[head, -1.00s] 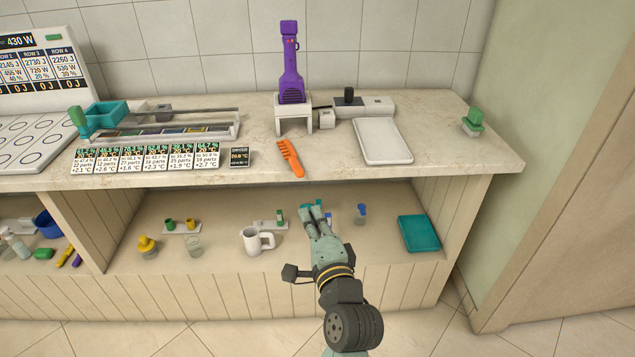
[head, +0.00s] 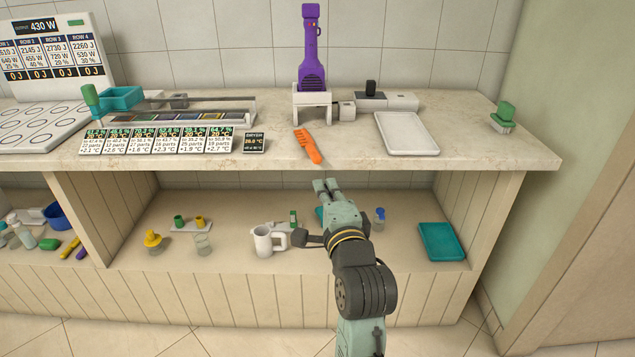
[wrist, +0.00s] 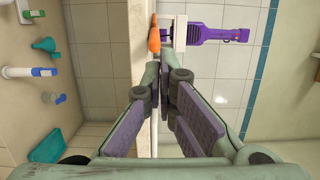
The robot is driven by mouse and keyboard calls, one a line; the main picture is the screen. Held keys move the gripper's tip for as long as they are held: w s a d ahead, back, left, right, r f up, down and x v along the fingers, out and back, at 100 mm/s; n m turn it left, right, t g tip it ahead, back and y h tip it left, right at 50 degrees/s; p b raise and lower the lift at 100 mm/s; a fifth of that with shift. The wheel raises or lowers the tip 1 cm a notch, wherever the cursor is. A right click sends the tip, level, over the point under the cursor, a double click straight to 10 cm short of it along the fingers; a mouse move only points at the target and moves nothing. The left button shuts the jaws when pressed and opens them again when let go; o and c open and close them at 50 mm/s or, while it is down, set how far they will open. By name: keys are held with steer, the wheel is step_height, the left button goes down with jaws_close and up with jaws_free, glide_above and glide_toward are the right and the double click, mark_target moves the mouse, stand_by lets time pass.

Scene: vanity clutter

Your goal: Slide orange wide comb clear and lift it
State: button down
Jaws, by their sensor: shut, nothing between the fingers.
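The orange wide comb (head: 307,146) lies on the countertop near its front edge, its handle end toward the edge. In the wrist view the comb (wrist: 154,38) shows as an orange piece just beyond the fingertips. My gripper (head: 325,185) is shut and empty. In the head view it appears just below the counter's front edge, in front of the comb and apart from it. In the wrist view the gripper's fingertips (wrist: 162,68) come together just short of the comb.
A purple dryer (head: 312,55) stands on a white stand (head: 327,103) behind the comb. A white tray (head: 407,134) lies to its right, and label cards (head: 160,142) to its left. The lower shelf holds a white mug (head: 264,241) and a teal box (head: 440,241).

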mark_target(315, 159)
steer(key=shift+f+b, duration=0.3)
steer(key=shift+b, duration=0.3)
steer(key=shift+w+a+r+p, duration=0.1)
steer(key=shift+w+a+p, duration=0.2)
steer(key=shift+w, duration=1.2)
steer(key=shift+w+a+r+p, duration=0.1)
steer(key=shift+w+a+p, duration=0.2)
steer(key=shift+w, duration=1.2)
steer(key=shift+w+a+r+p, duration=0.1)
steer(key=shift+w+a+p, duration=0.2)
steer(key=shift+w, duration=1.2)
steer(key=shift+w+a+r+p, duration=0.15)
steer(key=shift+w+r+p, duration=0.05)
steer(key=shift+w+p, duration=0.6)
steer(key=shift+w+f, duration=0.1)
steer(key=shift+w, duration=0.1)
steer(key=shift+f, duration=0.1)
